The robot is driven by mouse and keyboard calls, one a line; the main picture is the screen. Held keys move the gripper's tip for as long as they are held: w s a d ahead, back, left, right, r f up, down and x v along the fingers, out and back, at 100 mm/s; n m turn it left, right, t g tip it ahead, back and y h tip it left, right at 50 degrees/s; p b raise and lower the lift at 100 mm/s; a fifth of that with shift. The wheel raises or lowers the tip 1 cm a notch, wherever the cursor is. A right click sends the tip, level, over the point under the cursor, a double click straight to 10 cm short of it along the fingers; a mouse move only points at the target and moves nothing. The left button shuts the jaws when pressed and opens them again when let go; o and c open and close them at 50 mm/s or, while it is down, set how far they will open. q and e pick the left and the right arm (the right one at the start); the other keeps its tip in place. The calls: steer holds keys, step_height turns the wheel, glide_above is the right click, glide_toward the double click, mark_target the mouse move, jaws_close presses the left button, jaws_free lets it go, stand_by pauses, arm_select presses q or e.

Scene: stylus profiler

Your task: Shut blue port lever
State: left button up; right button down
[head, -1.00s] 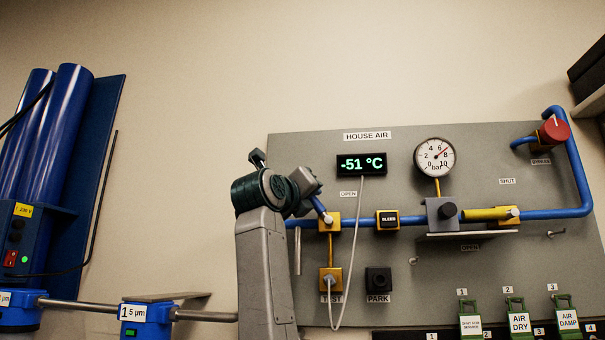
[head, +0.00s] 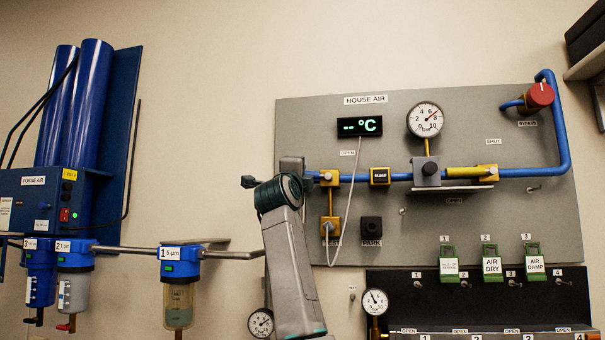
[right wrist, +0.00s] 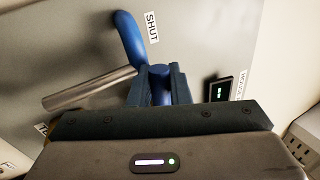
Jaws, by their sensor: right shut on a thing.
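In the right wrist view, my right gripper (right wrist: 155,88) is shut on the blue port lever (right wrist: 160,82), with a dark finger on each side. A bent blue pipe (right wrist: 129,38) is just beyond it, next to a SHUT label (right wrist: 151,27). In the head view my right gripper (head: 292,168) is at the left part of the grey panel, left of a yellow valve block (head: 328,178). There the arm hides most of the lever and the SHUT label. My left gripper is not in view.
A steel rod (right wrist: 92,89) lies close to the gripper in the wrist view. The display (head: 360,126) reads dashes and °C. A white cable (head: 352,200) hangs below it. Blue filters (head: 180,275) stand at the left. The wall above the panel is clear.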

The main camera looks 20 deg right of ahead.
steer(key=shift+s+f+n+t+y+b, duration=0.1)
steer(key=shift+f+n+t+y+b, duration=0.2)
steer(key=shift+n, duration=0.4)
steer(key=shift+r, duration=0.1)
steer(key=c, duration=1.6)
jaws_free()
steer(key=shift+c, duration=0.2)
steer(key=shift+o, duration=1.2)
steer(key=shift+d, duration=0.1)
steer(key=shift+w+f, duration=0.2)
